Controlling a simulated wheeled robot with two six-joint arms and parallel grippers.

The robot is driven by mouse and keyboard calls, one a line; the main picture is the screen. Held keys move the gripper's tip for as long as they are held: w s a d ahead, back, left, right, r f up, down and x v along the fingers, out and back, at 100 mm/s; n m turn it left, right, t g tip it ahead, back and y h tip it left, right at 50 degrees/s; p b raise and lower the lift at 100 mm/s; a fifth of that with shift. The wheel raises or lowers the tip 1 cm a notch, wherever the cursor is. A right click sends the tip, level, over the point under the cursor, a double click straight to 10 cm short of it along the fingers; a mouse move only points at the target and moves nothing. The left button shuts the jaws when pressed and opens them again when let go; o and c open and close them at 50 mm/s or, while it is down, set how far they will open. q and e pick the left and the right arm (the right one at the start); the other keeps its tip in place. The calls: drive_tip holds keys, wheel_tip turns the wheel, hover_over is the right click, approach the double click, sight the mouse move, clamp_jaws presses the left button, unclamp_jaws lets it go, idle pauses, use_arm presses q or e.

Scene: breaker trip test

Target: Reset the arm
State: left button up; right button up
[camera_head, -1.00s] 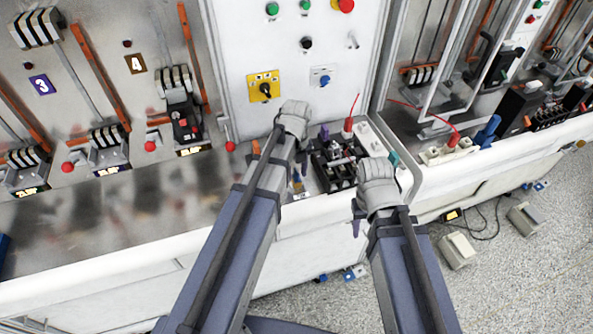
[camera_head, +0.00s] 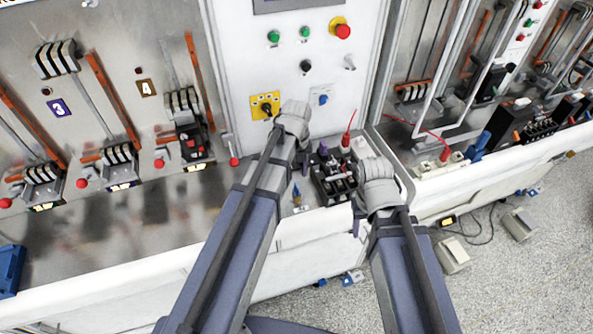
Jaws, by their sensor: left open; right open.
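My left arm reaches up the middle of the view, and my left gripper (camera_head: 301,162) is mostly hidden behind its wrist, just left of a black breaker unit. My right gripper (camera_head: 357,216) is at the unit's right side, also largely hidden by its wrist. Both grippers are open, and I see nothing held in them. The black breaker unit (camera_head: 331,187) sits on the white bench ledge between the two wrists. I cannot tell whether either gripper touches it.
A white panel with a yellow rotary switch (camera_head: 265,105) and a red button (camera_head: 342,31) stands behind the arms. Numbered breaker bays with red knobs are at the left. A blue box (camera_head: 11,270) is on the left bench. A red cable (camera_head: 349,124) rises behind the unit.

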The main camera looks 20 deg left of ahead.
use_arm(q)
drive_tip(key=shift+r, duration=0.1)
idle(0.7)
drive_tip(key=shift+s+d, duration=0.15)
drive_tip(key=s+d+f+n+b, duration=0.1)
drive_tip(key=s+d+n, duration=0.1)
drive_tip(key=n, duration=0.2)
drive_tip(key=s+d+f+n+b, duration=0.2)
drive_tip(key=n, duration=0.1)
drive_tip(key=s+d+f+n+b, duration=0.1)
drive_tip(key=s+f+n+b, duration=0.1)
drive_tip(key=n, duration=0.2)
drive_tip(key=shift+s+d+n+y, duration=0.25)
drive_tip(key=shift+d+n+y, duration=0.05)
drive_tip(key=shift+d, duration=0.1)
drive_tip(key=s+d+f+n+b, duration=0.4)
drive_tip(key=s+n, duration=0.3)
drive_tip(key=n, duration=0.6)
drive_tip(key=shift+s+d+n+y, duration=0.2)
drive_tip(key=shift+s+n+y, duration=0.1)
drive_tip(key=shift+n, duration=0.1)
